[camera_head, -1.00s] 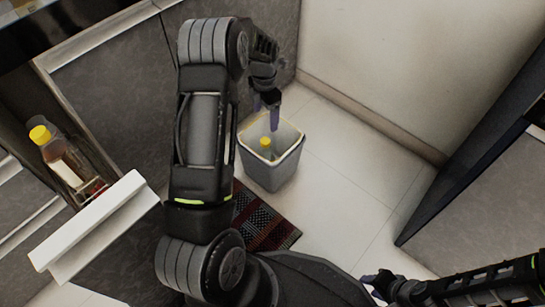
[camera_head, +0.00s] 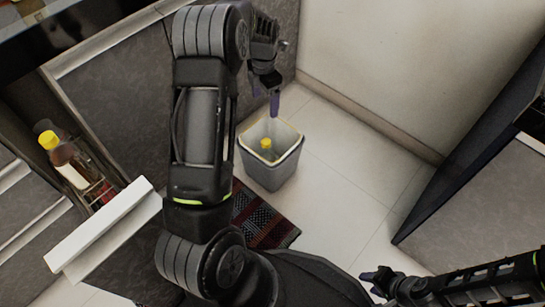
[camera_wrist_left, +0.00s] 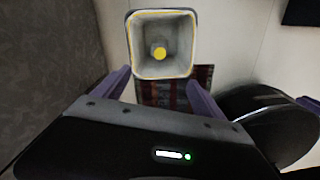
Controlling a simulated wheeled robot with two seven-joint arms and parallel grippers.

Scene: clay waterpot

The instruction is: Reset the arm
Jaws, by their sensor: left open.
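My left arm comes up from the bottom and bends over at the top. Its gripper (camera_head: 274,98) hangs above the grey bin (camera_head: 268,176), with purple fingers pointing down. In the left wrist view its two fingers (camera_wrist_left: 158,88) are spread apart with nothing between them.
An open drawer (camera_head: 105,230) at left holds a yellow-capped bottle (camera_head: 66,165) and other items. A red and black patterned mat (camera_head: 262,222) lies on the floor before the bin. A dark panel (camera_head: 440,205) stands at right. The tiled floor (camera_head: 340,190) between is clear.

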